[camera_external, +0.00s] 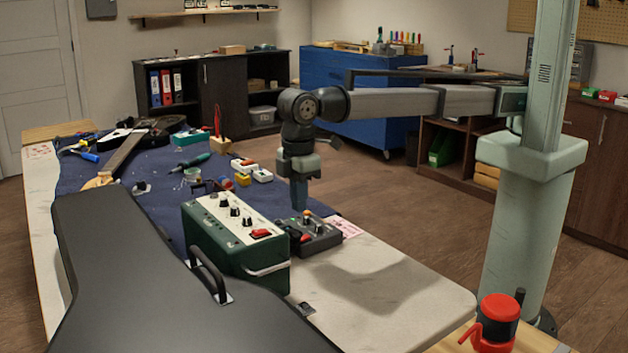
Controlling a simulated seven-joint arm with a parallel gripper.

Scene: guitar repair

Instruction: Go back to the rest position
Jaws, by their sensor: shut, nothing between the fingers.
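My gripper (300,206) points straight down with its fingers shut and empty. It is over the small dark pedal box (318,238) with knobs, at the right side of the workbench. The fingertips are close to an orange-topped knob on that box; I cannot tell whether they touch it. My arm reaches in from the column at the right, with its long link roughly level.
A green amplifier box (238,240) with knobs stands left of the pedal box. A black guitar case (150,290) fills the front left. A guitar (126,152) and tools lie on the blue cloth (160,190). The bench's front right (400,295) is bare.

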